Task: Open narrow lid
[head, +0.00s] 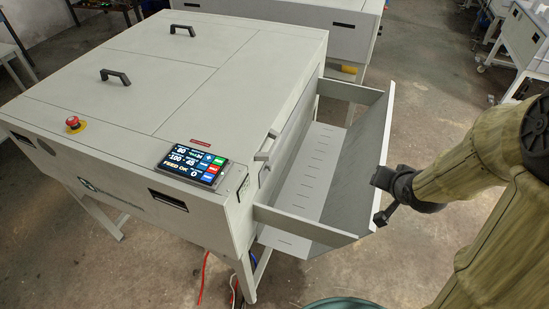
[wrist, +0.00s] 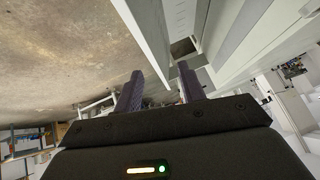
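The plate processor (head: 60,125) is a large pale grey cabinet. Its flat top is split by seams into panels. Two panels carry black bar handles, one on the far panel (head: 182,30) and one on the nearer panel (head: 115,76). All top panels look flat and closed; I cannot tell which is the narrow lid. My gripper (head: 381,204) is beside the outer sloping wall of the side tray, right of the cabinet and away from both handles. In the wrist view my gripper (wrist: 160,88) has its two dark fingers apart, with nothing clearly held between them.
The open side tray (head: 375,130) juts from the cabinet's right side, between my gripper and the top. A touchscreen (head: 192,166) and a red stop button (head: 72,121) sit along the front edge. Another grey machine (head: 300,12) stands behind.

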